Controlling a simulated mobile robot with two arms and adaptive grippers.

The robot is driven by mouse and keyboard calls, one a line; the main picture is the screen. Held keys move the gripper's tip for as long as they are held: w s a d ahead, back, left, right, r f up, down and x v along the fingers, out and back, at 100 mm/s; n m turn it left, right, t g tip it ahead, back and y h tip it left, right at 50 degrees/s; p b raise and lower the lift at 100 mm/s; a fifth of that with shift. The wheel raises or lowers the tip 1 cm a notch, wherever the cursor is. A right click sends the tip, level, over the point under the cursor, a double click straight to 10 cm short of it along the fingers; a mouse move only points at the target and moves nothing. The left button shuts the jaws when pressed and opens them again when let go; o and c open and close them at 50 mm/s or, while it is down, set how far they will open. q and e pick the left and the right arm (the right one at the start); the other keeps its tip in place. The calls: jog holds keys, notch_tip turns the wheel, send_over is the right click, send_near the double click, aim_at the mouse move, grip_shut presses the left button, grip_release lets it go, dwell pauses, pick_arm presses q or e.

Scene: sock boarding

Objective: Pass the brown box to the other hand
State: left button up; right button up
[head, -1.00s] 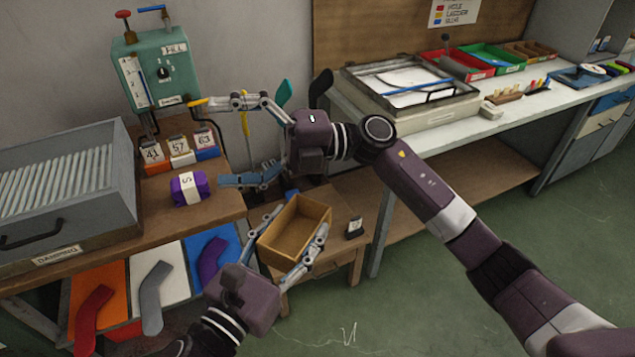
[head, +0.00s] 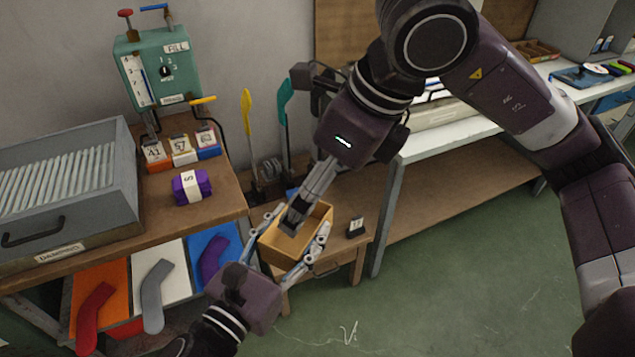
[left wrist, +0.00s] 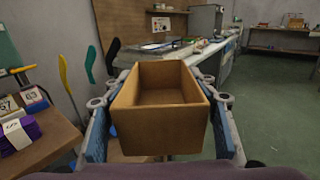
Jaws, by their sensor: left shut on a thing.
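The brown box (head: 279,252) is an open-topped tray. My left gripper (head: 288,244) is shut on it, with one finger along each side, and holds it above a small low table. In the left wrist view the box (left wrist: 160,128) looks empty and sits level between the two fingers. My right gripper (head: 292,219) comes down from the upper right, and its fingers overlap the box's opening in the head view. They look edge-on there, so their spread is unclear. The right gripper does not show in the left wrist view, so I cannot tell whether it touches the box.
A wooden bench (head: 222,197) on the left carries a grey drying case (head: 62,185), number blocks and a purple bundle (head: 190,186). The small table (head: 352,262) holds a dark tag block (head: 355,227). A long white-topped bench stands behind my right arm. Green floor is free at right.

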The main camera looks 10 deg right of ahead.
send_near(286, 237)
jog(key=x, duration=0.5)
jog(key=shift+d, duration=0.1)
jog(key=c, duration=0.8)
pick_arm(q)
jog(key=o, duration=1.2)
pick_arm(e)
jog(key=shift+c, duration=0.7)
